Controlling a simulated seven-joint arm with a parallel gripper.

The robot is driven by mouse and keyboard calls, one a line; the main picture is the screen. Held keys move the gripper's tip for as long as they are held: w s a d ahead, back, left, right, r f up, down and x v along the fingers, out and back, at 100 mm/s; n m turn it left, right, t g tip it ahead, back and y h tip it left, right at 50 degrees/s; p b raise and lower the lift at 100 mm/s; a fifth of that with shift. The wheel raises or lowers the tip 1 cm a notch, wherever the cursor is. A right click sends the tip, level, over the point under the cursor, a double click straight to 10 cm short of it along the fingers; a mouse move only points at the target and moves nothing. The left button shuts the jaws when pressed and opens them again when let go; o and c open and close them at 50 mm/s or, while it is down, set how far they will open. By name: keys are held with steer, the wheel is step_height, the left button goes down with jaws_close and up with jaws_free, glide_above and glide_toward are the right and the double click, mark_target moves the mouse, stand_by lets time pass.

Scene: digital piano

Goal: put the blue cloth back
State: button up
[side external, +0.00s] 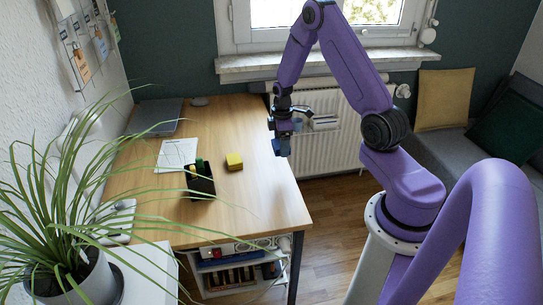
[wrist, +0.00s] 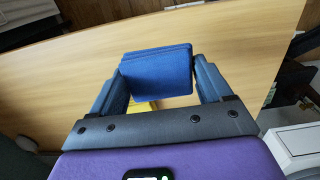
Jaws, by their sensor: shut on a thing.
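The blue cloth (wrist: 157,70) is a folded, flat-looking dark blue piece. In the wrist view it sits between the two fingers of my gripper (wrist: 160,78), which is shut on it. In the side view my gripper (side external: 281,143) is in the air by the right edge of the desk, and the cloth (side external: 282,147) shows as a small blue patch at its tip. A yellow block (side external: 234,161) lies on the desk left of my gripper. A yellow patch (wrist: 141,107) shows below the cloth in the wrist view.
The wooden desk (side external: 255,200) has clear room in front and at right. A black holder (side external: 201,183) with yellow and green items, a paper sheet (side external: 177,154) and a laptop (side external: 157,116) are on it. A plant (side external: 75,215) stands front left. A radiator (side external: 318,140) is behind.

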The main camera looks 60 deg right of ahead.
glide_above(272, 162)
step_height(272, 162, down, 6)
steer(key=shift+s+a+f, duration=0.1)
steer(key=shift+f, duration=0.05)
steer(key=shift+w+f, duration=0.2)
steer(key=shift+f, duration=1.55)
steer(key=shift+f, duration=0.15)
steer(key=o, duration=0.9)
steer(key=shift+o, duration=0.2)
